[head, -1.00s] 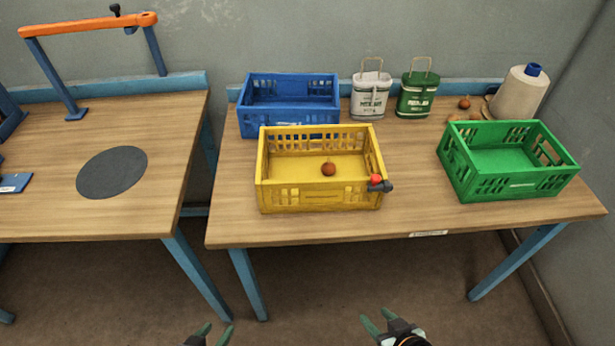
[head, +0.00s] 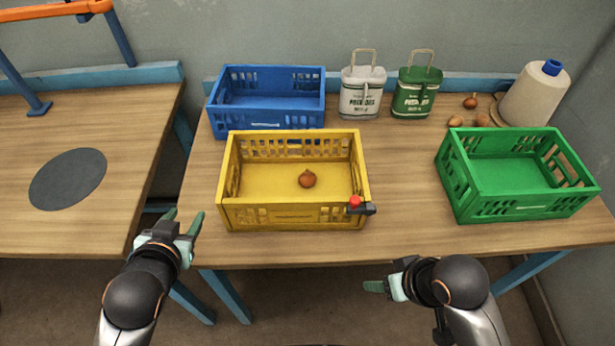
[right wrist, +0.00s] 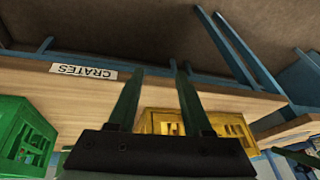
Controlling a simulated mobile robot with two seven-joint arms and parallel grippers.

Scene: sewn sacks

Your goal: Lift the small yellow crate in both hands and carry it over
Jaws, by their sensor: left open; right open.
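The small yellow crate (head: 292,217) stands upright near the front edge of the right table in the head view, with one brown onion (head: 307,179) inside. A small black object with a red knob (head: 357,206) is at its front right corner. The crate (right wrist: 205,122) also shows in the right wrist view, beyond the fingers. My left gripper (head: 184,226) is open and empty, left of the crate by the table's front edge. My right gripper (head: 374,287) is open and empty, in front of the table, right of and below the crate. Neither touches the crate.
A blue crate (head: 267,122) stands close behind the yellow one, and a green crate (head: 520,211) to the right. White (head: 362,95) and green (head: 416,95) tins, onions and a spool (head: 533,95) stand behind. The left table has a dark round mat (head: 68,180).

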